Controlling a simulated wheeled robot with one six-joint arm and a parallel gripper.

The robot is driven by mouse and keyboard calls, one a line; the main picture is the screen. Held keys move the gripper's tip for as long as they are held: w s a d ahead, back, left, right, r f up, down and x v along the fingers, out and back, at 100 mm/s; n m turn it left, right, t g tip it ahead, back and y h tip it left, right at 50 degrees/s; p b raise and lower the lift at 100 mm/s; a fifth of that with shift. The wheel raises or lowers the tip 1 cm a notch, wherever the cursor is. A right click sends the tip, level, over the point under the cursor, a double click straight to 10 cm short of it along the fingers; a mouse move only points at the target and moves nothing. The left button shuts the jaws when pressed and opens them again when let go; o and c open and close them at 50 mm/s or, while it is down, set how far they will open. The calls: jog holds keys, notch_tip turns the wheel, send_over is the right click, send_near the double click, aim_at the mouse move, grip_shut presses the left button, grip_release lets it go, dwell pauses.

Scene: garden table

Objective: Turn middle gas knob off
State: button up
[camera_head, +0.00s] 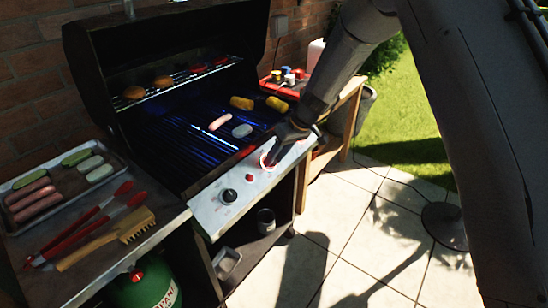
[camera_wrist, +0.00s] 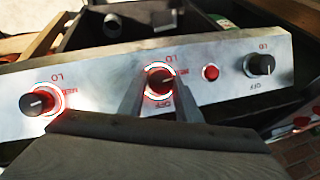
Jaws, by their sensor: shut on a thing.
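The grill's front panel (camera_head: 214,205) carries a row of black knobs. In the wrist view, the middle knob (camera_wrist: 160,81) sits between my two fingers, and its ring glows red. My gripper (camera_wrist: 160,92) is shut on this knob. In the head view, my gripper (camera_head: 272,157) covers most of it; only part of the lit ring shows. Another knob (camera_wrist: 37,103) at the left of the wrist view also has a red glow. The knob (camera_wrist: 262,64) at the right is unlit; it also shows in the head view (camera_head: 228,196). "LO" and "OFF" labels appear upside down around the middle knob.
A red button (camera_wrist: 211,72) lies close beside the middle knob; it also shows in the head view (camera_head: 249,177). The open grill's grate (camera_head: 195,140) bears a sausage and corn. A tray (camera_head: 20,220), red tongs (camera_head: 90,220) and a brush (camera_head: 125,229) lie left.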

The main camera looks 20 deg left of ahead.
jog(key=m+b, duration=0.1)
jog(key=m+y+b, duration=0.1)
jog(key=m+g+b, duration=0.1)
jog(key=b, duration=0.1)
jog(key=shift+w+d+f+m, duration=0.15)
jog(key=shift+w+d+m, duration=0.1)
jog(key=shift+m, duration=0.15)
jog(key=m+y+b, duration=0.2)
jog(key=m+b, duration=0.1)
jog(key=m, duration=0.2)
jog(key=shift+d, duration=0.1)
jog(key=m+y+b, duration=0.2)
jog(key=m, duration=0.3)
jog(key=shift+s+d+f+b, duration=0.1)
jog(key=shift+s+b, duration=0.05)
jog(key=shift+b, duration=0.25)
jog(key=shift+m+t+y+b, duration=0.3)
jog(key=shift+m+t+y, duration=0.1)
jog(key=shift+m, duration=0.8)
jog(key=shift+m+t+y+b, duration=0.3)
jog(key=shift+m+y, duration=0.1)
jog(key=shift+m, duration=0.8)
jog(key=o, duration=1.1)
jog(key=shift+c, duration=0.2)
jog(key=shift+s, duration=0.1)
